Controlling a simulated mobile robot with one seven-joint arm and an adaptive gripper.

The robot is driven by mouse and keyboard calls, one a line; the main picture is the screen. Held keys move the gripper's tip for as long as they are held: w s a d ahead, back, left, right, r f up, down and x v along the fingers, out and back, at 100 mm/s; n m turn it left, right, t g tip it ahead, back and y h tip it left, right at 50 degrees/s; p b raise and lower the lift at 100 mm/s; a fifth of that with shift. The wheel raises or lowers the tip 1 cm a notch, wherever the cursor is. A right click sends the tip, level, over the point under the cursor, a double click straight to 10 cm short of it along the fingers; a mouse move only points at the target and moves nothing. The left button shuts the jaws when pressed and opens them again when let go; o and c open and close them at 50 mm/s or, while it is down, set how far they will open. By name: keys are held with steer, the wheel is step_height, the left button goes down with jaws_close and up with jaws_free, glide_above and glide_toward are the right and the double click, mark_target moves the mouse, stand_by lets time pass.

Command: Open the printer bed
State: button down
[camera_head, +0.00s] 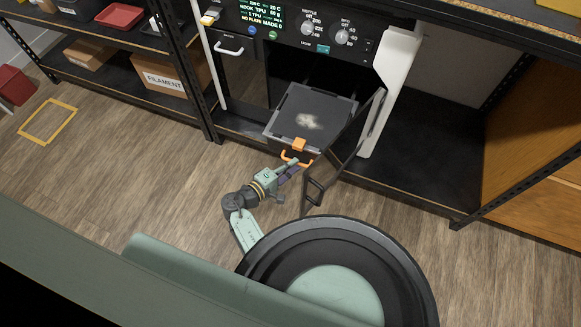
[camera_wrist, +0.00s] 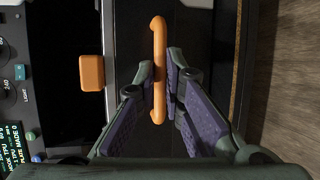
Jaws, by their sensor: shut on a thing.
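The printer bed (camera_head: 335,112) is a dark tray with a grey rim and a pale patch on top. In the head view it sticks partly out of the dark printer chamber. An orange handle (camera_head: 296,159) is on its front edge, and it shows upright in the wrist view (camera_wrist: 159,40). My gripper (camera_head: 294,166) is at the front of the bed. In the wrist view, my gripper's fingers (camera_wrist: 159,78) are closed on the handle, one on each side. An orange block (camera_wrist: 91,73) is on the bed beyond the handle; it also shows in the head view (camera_head: 299,145).
The printer door (camera_head: 345,150) stands open to the right of the bed, close to my gripper. The printer front has knobs (camera_head: 342,37) and a display (camera_head: 262,14). A filament box (camera_head: 170,78) is on the left shelf. The wooden floor in front is mostly clear.

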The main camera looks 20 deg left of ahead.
steer(key=shift+w, duration=0.1)
steer(key=c, duration=1.7)
jaws_free()
steer(key=v, duration=1.2)
steer(key=shift+r, duration=0.1)
